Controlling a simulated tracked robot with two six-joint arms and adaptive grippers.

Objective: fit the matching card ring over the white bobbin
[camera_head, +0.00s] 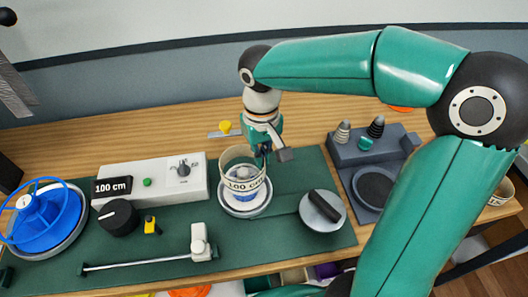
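A cream card ring (241,185) marked "100 cm" stands over a round metal plate (262,206) near the middle of the bench. It surrounds a pale bobbin (243,172), mostly hidden by the ring wall; blue shows low down. Whether the ring is fully seated cannot be told. My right gripper (267,151) points down at the ring's back right rim. Its fingers overlap the rim, and their grip is unclear. Another card ring (500,193) is partly visible at the far right, behind my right arm. My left gripper is not in view.
A white box (152,180) with a "100 cm" display (112,186) stands left. A blue reel (42,215) is farther left. A metal slide bar (140,262) lies in front. A black-handled disc (322,209) and a grey stand (362,150) with cones are right.

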